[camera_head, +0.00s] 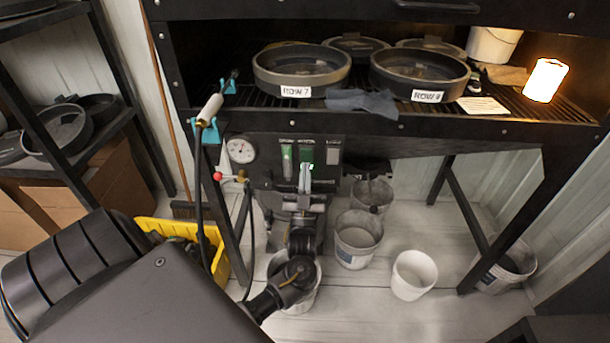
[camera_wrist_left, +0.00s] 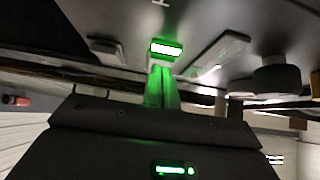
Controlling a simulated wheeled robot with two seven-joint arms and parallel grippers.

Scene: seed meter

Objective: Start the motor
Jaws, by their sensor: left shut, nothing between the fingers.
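A black control panel (camera_head: 268,150) is fixed under the front edge of the bench. It carries a row of small controls, and a green lit button (camera_head: 306,154) glows near its middle. My left gripper (camera_head: 306,180) is raised in front of the panel, just below the green light, with its fingers shut and empty. In the left wrist view, the shut fingertips (camera_wrist_left: 163,72) point at the bright green lit button (camera_wrist_left: 166,48). Whether they touch it I cannot tell. The motor itself is not clearly visible. My right gripper is not in view.
A round gauge (camera_head: 240,150) and a red-knobbed valve (camera_head: 218,176) are left of the panel. Above are round pans (camera_head: 300,70) and a glowing lamp (camera_head: 545,80). White buckets (camera_head: 413,276) and a yellow crate (camera_head: 150,224) stand on the floor.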

